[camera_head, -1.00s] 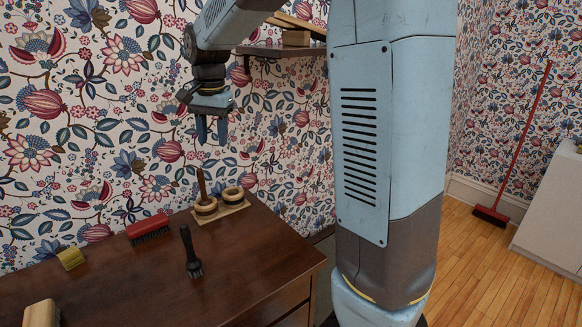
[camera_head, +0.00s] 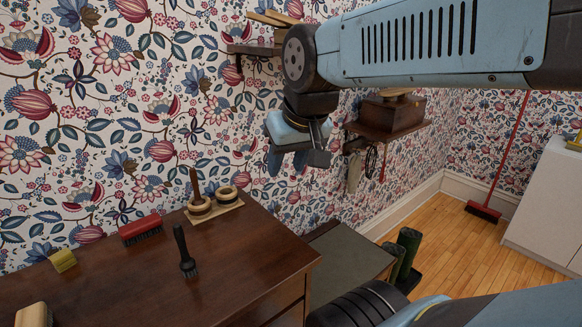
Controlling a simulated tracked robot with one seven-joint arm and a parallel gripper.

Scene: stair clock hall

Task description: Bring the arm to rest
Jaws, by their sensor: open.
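My gripper (camera_head: 297,160) hangs pointing down at the end of my pale blue arm, in front of the flowered wall and above the right end of the dark wooden dresser. Its fingers are apart and nothing shows between them. My arm comes in from the upper right, and its upper link lies nearly level across the top right of the view. The gripper is clear of the dresser top and touches nothing that I can see.
The dresser top (camera_head: 150,275) holds a red brush (camera_head: 140,229), a dark-handled brush (camera_head: 184,252), and a wooden stand (camera_head: 215,205) with rings. A wall shelf (camera_head: 392,133) carries a wooden box (camera_head: 391,112). Green boots (camera_head: 408,245) stand by a low bench (camera_head: 350,250). A red broom (camera_head: 484,211) leans right.

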